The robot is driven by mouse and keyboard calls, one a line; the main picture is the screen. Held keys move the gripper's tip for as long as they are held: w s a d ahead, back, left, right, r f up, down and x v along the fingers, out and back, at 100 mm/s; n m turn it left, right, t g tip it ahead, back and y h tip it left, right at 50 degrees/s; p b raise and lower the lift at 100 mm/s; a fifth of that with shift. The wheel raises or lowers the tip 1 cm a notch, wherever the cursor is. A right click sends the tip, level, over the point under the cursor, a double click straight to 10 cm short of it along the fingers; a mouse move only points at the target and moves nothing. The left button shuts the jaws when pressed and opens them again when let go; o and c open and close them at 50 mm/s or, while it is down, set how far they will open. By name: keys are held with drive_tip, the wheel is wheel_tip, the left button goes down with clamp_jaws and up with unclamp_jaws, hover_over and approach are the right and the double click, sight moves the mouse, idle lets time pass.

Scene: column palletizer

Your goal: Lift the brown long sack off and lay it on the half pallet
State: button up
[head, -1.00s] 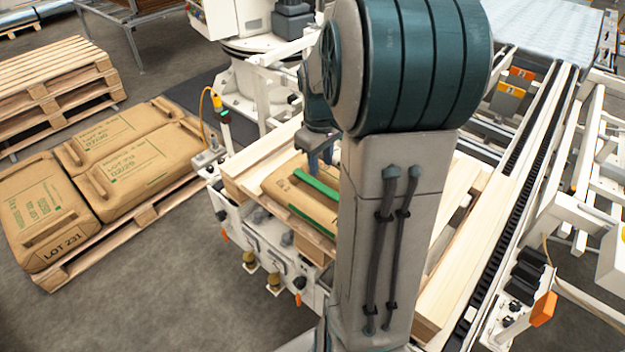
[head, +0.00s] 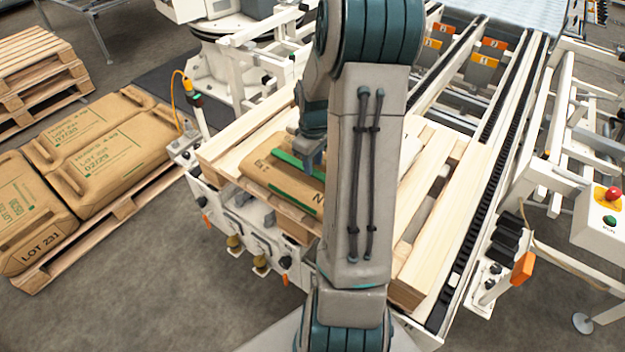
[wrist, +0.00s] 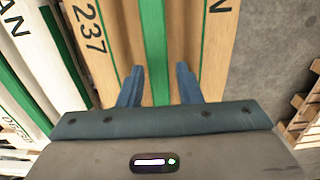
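A brown long sack (head: 262,169) with a raised green strip lies on pale wood at the machine, partly hidden behind my arm. It fills the middle of the wrist view (wrist: 112,40), with "237" printed on it. My gripper (head: 311,165) is over the sack. In the wrist view its two blue fingers (wrist: 158,72) are apart, one on each side of the green strip (wrist: 153,40). I cannot tell whether they touch it. A pale slatted wooden pallet (head: 425,205) shows right of my arm; I cannot tell if this is the half pallet.
Brown sacks (head: 100,150) lie on a pallet (head: 125,222) at left, with stacked empty pallets (head: 40,60) behind. White sacks with green strips (wrist: 22,75) lie left in the wrist view. A conveyor rail (head: 490,160) and control box (head: 600,205) stand right.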

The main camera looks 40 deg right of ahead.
wheel_tip(320, 180, down, 5)
drive_tip(key=shift+w+d+r, duration=0.1)
drive_tip(key=shift+w+d, duration=0.05)
clamp_jaws()
idle(1.4)
drive_tip(key=shift+w+r, duration=0.15)
